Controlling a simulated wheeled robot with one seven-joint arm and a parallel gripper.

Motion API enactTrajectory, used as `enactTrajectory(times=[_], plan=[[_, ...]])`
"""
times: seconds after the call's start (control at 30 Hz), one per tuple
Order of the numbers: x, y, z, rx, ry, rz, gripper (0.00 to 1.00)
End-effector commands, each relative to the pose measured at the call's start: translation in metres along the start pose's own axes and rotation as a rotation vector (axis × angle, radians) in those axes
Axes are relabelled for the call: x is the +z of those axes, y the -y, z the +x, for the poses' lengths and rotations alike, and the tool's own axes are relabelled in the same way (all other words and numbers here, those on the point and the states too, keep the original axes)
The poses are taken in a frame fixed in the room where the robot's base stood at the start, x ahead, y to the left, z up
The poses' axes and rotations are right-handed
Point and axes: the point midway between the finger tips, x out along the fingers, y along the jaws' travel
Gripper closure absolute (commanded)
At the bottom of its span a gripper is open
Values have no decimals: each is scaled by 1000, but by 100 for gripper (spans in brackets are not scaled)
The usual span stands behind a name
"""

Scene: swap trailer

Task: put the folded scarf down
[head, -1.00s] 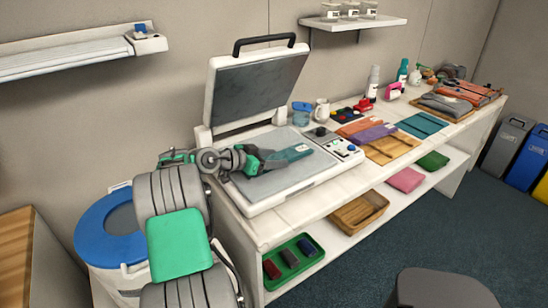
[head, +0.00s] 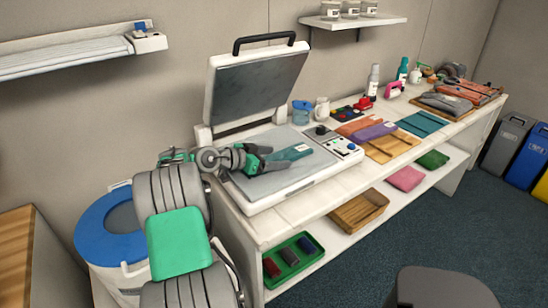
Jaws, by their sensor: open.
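A teal folded cloth, apparently the scarf (head: 292,153), lies flat on the grey lower plate of the open press (head: 270,188), with a small pale label at its right end. My gripper (head: 266,160) is open at the left end of this cloth, low over the plate. The gripper hides the cloth's left end, and I cannot tell whether the fingers touch it. The press lid (head: 258,88) stands raised behind.
A jug (head: 321,110) and blue cup (head: 302,112) stand behind. A green tray (head: 293,262) sits on the lower shelf.

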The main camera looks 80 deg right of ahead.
Motion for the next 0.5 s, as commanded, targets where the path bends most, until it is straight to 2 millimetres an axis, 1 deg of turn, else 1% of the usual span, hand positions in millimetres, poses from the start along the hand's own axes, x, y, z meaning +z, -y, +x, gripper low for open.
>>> enactTrajectory(times=[0.17,0.3,0.4,0.5], plan=[[1,2,-39,-7,-1,0,22],[1,2,-77,-7,-1,0,22],[1,2,-98,-6,-1,1,22],[1,1,-112,-4,0,0,22]])
